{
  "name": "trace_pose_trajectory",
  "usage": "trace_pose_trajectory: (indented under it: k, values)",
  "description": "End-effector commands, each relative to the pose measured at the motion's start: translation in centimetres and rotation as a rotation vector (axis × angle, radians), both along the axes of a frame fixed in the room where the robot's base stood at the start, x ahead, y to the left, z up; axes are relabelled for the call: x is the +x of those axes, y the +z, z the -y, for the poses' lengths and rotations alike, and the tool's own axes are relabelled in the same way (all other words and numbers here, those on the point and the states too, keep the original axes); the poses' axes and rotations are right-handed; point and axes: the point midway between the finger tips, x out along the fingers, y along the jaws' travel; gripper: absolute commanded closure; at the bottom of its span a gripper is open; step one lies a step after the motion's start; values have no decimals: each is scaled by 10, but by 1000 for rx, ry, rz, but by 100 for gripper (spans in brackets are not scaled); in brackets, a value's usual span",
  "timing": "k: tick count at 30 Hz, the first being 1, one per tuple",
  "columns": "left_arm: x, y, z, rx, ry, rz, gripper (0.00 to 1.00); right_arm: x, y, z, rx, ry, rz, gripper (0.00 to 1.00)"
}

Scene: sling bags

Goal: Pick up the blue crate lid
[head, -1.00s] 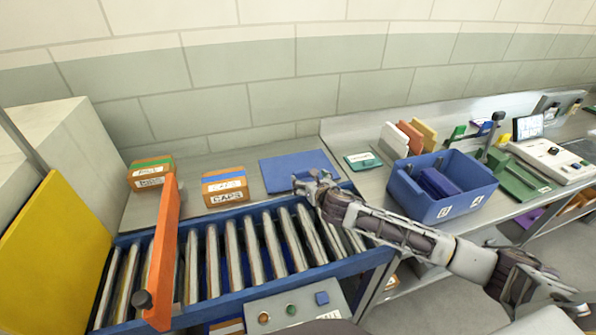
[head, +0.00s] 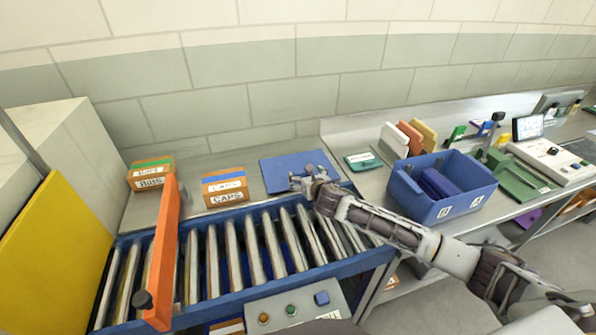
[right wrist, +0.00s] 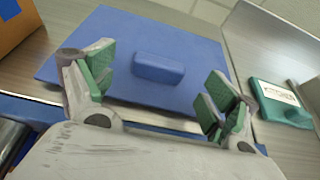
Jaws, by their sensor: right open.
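The blue crate lid (head: 286,168) lies flat on the grey table behind the roller conveyor. In the right wrist view the lid (right wrist: 190,45) shows a raised blue handle block (right wrist: 158,68) at its middle. My right gripper (head: 310,176) is at the lid's front right part in the head view. In the right wrist view the right gripper (right wrist: 158,92) is open and empty, its green-padded fingers to either side of the handle and nearer to the camera. I cannot tell how high the fingertips are above the lid. My left gripper is not in view.
The roller conveyor (head: 232,252) with blue rails lies in front of the lid. A box marked CAPS (head: 225,188) stands left of it. A small green case (head: 363,161) and a blue crate (head: 443,190) are to the right. An orange bar (head: 163,255) stands over the conveyor.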

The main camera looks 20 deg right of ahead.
Motion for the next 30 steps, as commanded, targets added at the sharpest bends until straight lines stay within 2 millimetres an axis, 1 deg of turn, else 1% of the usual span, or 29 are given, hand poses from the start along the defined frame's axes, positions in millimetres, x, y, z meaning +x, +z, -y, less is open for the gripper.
trace_pose_trajectory:
  k: [3,9,25,30]
  values:
    - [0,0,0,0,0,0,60,9,-4,0,0,-1,-1,12]
    - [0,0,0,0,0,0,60,18,-8,0,0,-1,-1,12]
    - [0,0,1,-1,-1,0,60,19,-9,0,0,-1,-1,12]
    - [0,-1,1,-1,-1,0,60,19,-9,0,0,-1,-1,34]
